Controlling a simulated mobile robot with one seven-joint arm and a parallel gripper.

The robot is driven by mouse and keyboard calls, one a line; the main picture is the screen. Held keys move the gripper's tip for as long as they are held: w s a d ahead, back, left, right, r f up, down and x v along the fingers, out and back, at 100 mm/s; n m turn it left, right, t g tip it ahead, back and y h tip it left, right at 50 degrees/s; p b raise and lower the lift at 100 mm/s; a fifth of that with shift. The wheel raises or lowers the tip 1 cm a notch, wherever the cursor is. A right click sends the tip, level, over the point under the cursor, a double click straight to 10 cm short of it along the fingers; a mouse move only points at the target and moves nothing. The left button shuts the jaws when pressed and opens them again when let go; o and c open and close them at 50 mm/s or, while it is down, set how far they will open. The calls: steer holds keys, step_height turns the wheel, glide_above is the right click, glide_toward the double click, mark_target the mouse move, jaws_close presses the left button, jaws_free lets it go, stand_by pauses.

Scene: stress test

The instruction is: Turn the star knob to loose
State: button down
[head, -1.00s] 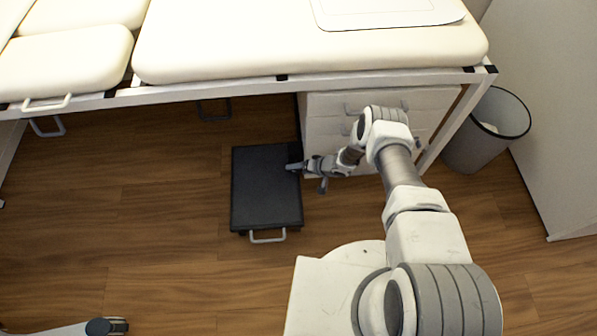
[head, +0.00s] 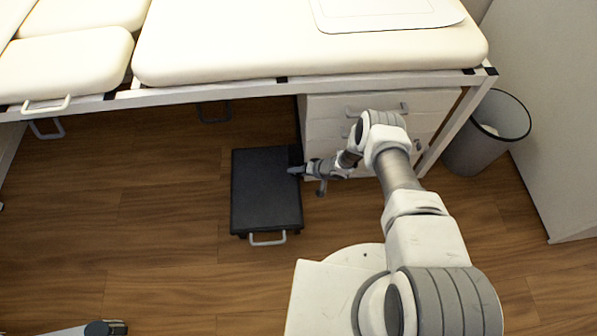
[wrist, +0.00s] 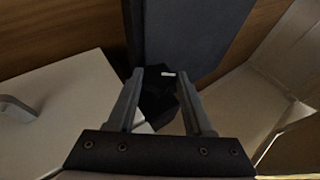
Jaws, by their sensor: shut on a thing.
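The black star knob (wrist: 160,101) lies between my two fingers in the wrist view, with a small white mark near its far edge. My gripper (wrist: 160,74) is shut on it, one finger on each side. In the head view my gripper (head: 293,170) reaches in from the right to the upper right corner of a flat black platform (head: 265,195). There the knob is too small and dark to make out clearly. I cannot tell how far the knob is turned.
A padded couch (head: 310,45) on a white frame stands above and behind. White drawers (head: 330,105) are close to my gripper on the right. A grey bin (head: 487,135) stands farther right. The platform has a front handle (head: 268,240).

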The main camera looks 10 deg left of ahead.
steer(key=shift+r+h, duration=0.15)
steer(key=shift+h, duration=0.15)
steer(key=h+p, duration=0.3)
steer(key=shift+s+a+r+n+t, duration=0.15)
steer(key=shift+a+n+t, duration=0.15)
steer(key=shift+a+n, duration=0.1)
steer(key=shift+h+p, duration=0.65)
steer(key=shift+h, duration=0.15)
steer(key=shift+f+n+t+h, duration=0.2)
steer(key=shift+n+t+h, duration=0.1)
steer(key=shift+h, duration=0.6)
steer(key=shift+c, duration=1.5)
jaws_free()
steer(key=shift+a, duration=0.1)
